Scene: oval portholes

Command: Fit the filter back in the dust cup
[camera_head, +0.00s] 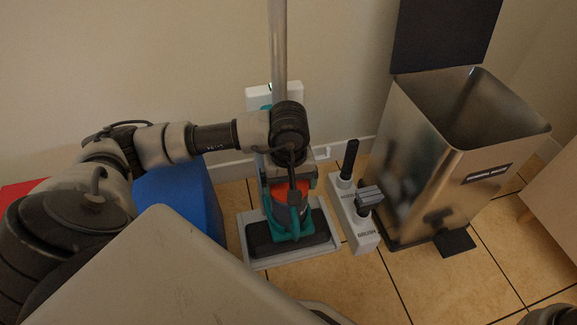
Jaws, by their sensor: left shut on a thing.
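The teal upright vacuum (278,227) stands against the wall, its grey pole rising out of the top of the view. A red-orange part, which looks like its dust cup (281,210), shows at the front of its body. My left gripper (295,196) points down right in front of this part. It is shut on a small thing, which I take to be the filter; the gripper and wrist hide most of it. I cannot tell whether the filter touches the cup or is inside it.
The vacuum stands on a grey base tray (327,243). To its right are a white attachment holder (362,240) with dark tools and a steel bin (440,160) with its lid up. A blue box (180,195) is on the left. Tiled floor in front is clear.

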